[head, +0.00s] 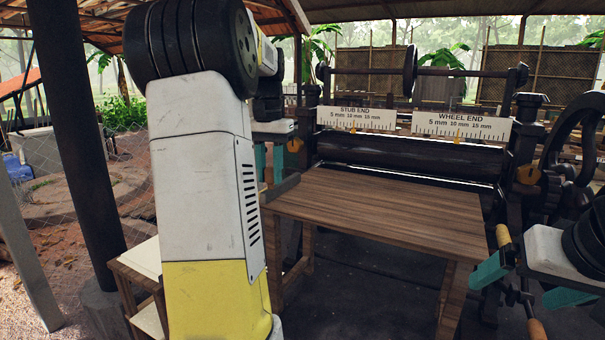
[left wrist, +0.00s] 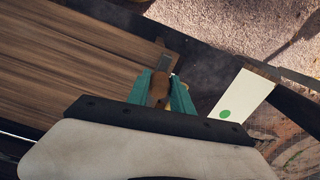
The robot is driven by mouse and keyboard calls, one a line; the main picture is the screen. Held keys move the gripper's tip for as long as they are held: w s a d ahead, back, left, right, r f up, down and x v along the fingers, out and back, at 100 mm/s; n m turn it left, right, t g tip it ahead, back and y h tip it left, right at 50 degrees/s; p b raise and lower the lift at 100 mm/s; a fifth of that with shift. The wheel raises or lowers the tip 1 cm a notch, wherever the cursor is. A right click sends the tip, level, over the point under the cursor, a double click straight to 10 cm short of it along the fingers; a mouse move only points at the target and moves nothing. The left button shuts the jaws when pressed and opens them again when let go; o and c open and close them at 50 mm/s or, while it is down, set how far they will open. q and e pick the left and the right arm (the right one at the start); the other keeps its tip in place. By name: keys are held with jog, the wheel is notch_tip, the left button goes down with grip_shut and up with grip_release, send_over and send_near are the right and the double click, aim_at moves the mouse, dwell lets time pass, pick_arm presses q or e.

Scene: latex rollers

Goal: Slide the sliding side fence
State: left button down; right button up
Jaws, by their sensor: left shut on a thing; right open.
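The feed table (head: 385,205) of brown planks stands in front of the rollers. The sliding side fence (head: 283,187) shows as a short dark bar at the table's left edge, partly hidden behind my left arm. My left gripper (head: 268,178) is at this edge. In the left wrist view, my left gripper (left wrist: 160,82) has its teal fingers shut on a brown wooden handle (left wrist: 158,90) beside the table edge, below a small grey metal piece (left wrist: 165,62). My right gripper (head: 528,283) is open at the lower right, with teal fingers wide apart, beside the machine.
The dark roller (head: 400,158) lies behind the table under two gauge plates, STUB END (head: 355,118) and WHEEL END (head: 461,126). A large wheel (head: 577,140) stands at right. Wooden grips (head: 503,236) are near my right gripper. The tabletop is clear. A dark post (head: 75,120) stands left.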

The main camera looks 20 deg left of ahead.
pick_arm(q)
jog(key=c, duration=1.1)
grip_release()
jog(key=shift+r, duration=3.9)
